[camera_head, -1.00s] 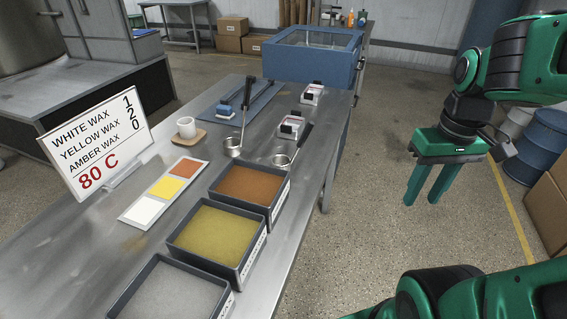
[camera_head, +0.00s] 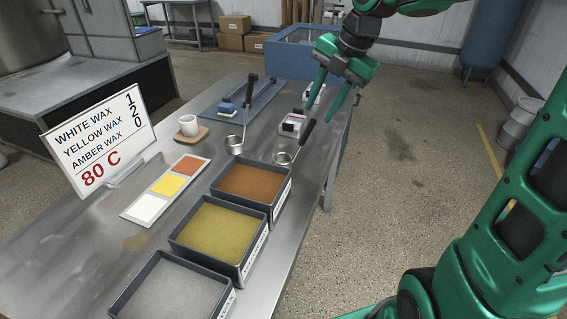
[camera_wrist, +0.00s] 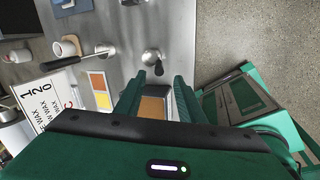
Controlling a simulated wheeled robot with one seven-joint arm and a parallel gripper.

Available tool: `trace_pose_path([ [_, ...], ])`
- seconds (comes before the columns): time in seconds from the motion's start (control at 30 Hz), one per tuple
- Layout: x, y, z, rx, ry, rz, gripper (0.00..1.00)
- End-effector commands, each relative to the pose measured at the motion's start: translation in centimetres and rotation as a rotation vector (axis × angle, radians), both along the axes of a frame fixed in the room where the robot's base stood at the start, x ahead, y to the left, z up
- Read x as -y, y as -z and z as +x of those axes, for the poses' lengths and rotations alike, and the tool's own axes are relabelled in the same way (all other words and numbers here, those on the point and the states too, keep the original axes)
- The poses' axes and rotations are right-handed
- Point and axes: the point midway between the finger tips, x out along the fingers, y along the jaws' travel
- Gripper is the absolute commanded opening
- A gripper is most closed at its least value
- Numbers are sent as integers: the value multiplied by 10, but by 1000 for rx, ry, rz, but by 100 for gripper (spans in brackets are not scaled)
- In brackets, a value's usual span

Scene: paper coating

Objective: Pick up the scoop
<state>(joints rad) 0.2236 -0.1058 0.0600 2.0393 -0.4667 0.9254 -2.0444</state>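Two metal scoops with black handles stand on the steel table. One scoop (camera_head: 235,144) is on the left with its handle pointing up; it also shows in the wrist view (camera_wrist: 106,50). The other scoop (camera_head: 283,157) is near the table's right edge, its handle slanting up to the right; the wrist view shows it (camera_wrist: 151,55) just ahead of my fingers. My gripper (camera_head: 319,115) is open and empty, fingers pointing down, above and near the handle of the right scoop. In the wrist view the gripper (camera_wrist: 158,84) has that handle end close to the gap between its fingertips.
Trays of amber (camera_head: 251,182), yellow (camera_head: 217,232) and white wax (camera_head: 170,292) line the front of the table. A white cup (camera_head: 188,125), colour card (camera_head: 166,186) and sign (camera_head: 98,138) are on the left. Small white-and-black devices (camera_head: 293,124) stand behind the right scoop.

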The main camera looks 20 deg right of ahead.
Motion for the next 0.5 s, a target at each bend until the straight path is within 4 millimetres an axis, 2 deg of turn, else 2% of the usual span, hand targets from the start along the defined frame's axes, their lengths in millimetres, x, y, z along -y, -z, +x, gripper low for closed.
trace_pose_path([
  [0.33, -12, 40, 12, 2, -25, -1, 36],
  [0.5, -14, 51, 15, 5, -24, -2, 36],
])
